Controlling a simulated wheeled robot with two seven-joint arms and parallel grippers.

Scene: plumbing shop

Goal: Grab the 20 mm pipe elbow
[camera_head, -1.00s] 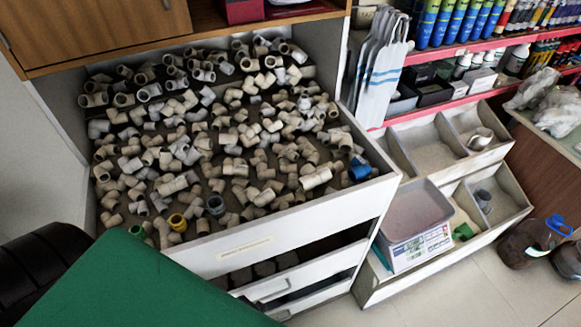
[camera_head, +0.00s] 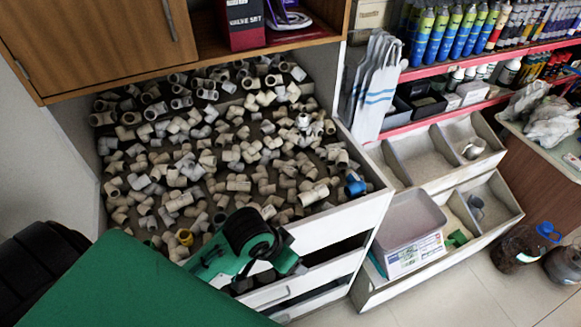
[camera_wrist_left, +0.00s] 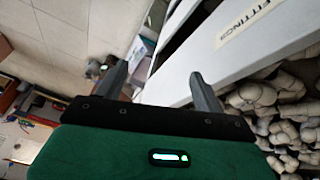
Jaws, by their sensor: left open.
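An open drawer (camera_head: 345,212) holds many grey and beige pipe fittings, elbows among them; I cannot tell which is the 20 mm elbow. One pale elbow (camera_head: 238,183) lies mid-drawer. My left arm shows at the drawer's front edge in the head view, hiding some fittings; its fingertips cannot be made out there. In the left wrist view my left gripper (camera_wrist_left: 161,88) has its two fingers apart with nothing between them. That view also shows the drawer front (camera_wrist_left: 240,62) with its label and fittings (camera_wrist_left: 258,95) at right. My right gripper is not in view.
Lower drawers (camera_head: 300,282) stand partly open below. To the right are a weighing scale (camera_head: 415,252), bins (camera_head: 425,155) and shelves of bottles. A wooden cabinet (camera_head: 95,40) overhangs the drawer's back. The floor at lower right is mostly clear, with dark jugs (camera_head: 515,250).

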